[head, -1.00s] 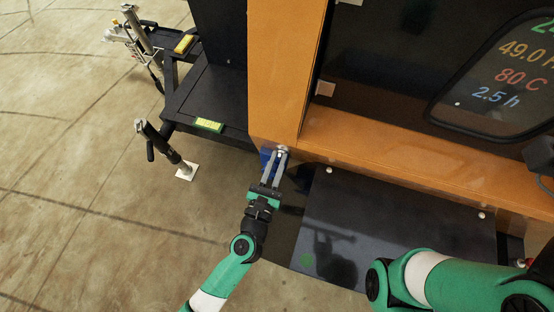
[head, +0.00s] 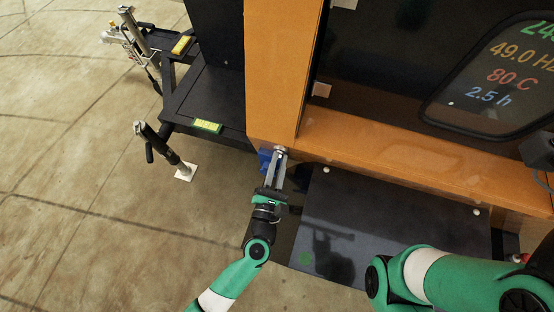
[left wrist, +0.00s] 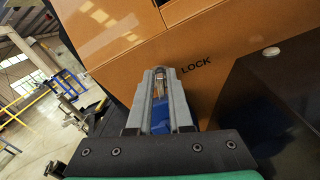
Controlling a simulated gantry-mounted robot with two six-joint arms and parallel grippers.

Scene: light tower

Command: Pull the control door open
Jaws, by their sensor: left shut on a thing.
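The control door (head: 273,70) is an orange frame around a dark window and fills the upper right of the head view. It looks closed. My left gripper (head: 279,156) is at the lower left corner of the orange frame. It is shut on the small lock handle, which is mostly hidden between the fingers. A blue piece (head: 265,160) shows beside the fingers; in the left wrist view the blue piece (left wrist: 161,115) lies between them. The word LOCK (left wrist: 196,66) is printed on the orange panel next to the gripper. My right gripper is out of view.
A dark lower panel (head: 395,215) lies below the orange frame. A black ledge (head: 212,95) with a yellow-green label and a jack stand (head: 160,145) are at the left. A display (head: 500,80) with coloured readings shows behind the window.

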